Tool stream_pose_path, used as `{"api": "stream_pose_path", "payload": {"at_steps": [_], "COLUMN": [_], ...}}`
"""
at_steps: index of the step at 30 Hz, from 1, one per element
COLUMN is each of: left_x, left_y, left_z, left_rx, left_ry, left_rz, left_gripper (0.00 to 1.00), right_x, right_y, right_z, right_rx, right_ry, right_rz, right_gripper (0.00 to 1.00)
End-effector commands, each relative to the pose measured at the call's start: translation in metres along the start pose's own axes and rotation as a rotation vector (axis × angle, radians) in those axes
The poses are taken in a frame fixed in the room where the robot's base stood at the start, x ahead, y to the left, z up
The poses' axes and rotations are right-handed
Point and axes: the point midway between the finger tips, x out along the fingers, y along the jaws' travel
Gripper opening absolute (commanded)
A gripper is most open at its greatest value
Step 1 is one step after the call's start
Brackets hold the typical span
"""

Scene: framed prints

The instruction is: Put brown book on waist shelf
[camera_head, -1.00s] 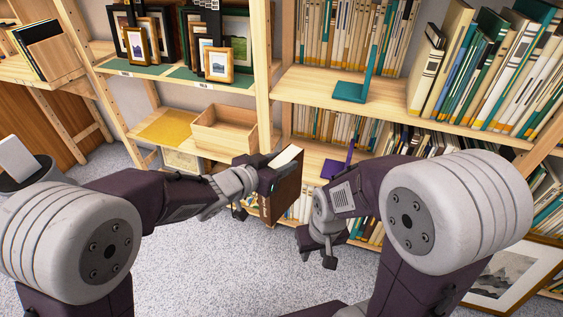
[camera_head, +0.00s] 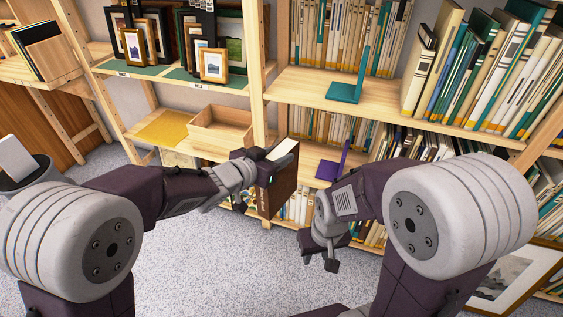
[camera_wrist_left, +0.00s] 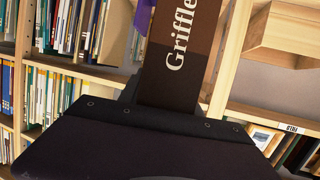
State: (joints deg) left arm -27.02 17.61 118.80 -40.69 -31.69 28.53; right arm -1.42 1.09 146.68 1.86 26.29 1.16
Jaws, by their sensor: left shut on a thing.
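The brown book (camera_head: 279,182) is held upright in my left gripper (camera_head: 258,168), in front of the lower shelves at the middle of the head view. Its pale page edges face up. In the left wrist view the brown book (camera_wrist_left: 181,50) shows its spine with the lettering "Griffle". My left gripper is shut on it; the fingertips are mostly hidden. The waist-height shelf (camera_head: 290,82) holds books and a teal bookend (camera_head: 346,91), with bare board left of the bookend. My right gripper (camera_head: 318,262) hangs low, empty, its fingers apart.
A purple bookend (camera_head: 333,165) stands on the shelf below. Several books (camera_head: 485,75) lean at the right. Framed prints (camera_head: 214,64) and an open wooden box (camera_head: 222,126) are on the left shelves. A framed picture (camera_head: 510,280) leans low at the right. Grey carpet lies clear between.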

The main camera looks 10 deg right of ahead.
Motion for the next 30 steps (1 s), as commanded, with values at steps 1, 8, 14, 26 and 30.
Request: {"api": "stream_pose_path", "payload": {"at_steps": [1, 8, 14, 26, 30], "left_x": [0.000, -0.001, -0.003, -0.016, -0.022], "left_y": [-0.004, -0.023, -0.035, -0.053, -0.053], "left_z": [-0.008, -0.046, -0.081, -0.190, -0.235], "left_rx": [-0.004, -0.028, -0.047, -0.085, -0.094], "left_ry": [0.006, 0.006, 0.005, 0.005, 0.004], "left_rz": [-0.012, -0.078, -0.128, -0.226, -0.254], "left_gripper": [0.00, 0.00, 0.00, 0.00, 0.00], "right_x": [-0.004, -0.033, -0.066, -0.185, -0.240], "right_y": [0.000, -0.001, -0.001, -0.004, -0.005], "right_z": [0.000, -0.003, -0.007, -0.019, -0.025], "right_rx": [0.000, 0.000, 0.000, 0.000, 0.000], "right_ry": [0.000, 0.000, 0.000, 0.000, 0.000], "right_rz": [0.000, 0.000, 0.000, 0.000, 0.000], "right_gripper": [0.36, 0.36, 0.36, 0.36, 0.36]}}
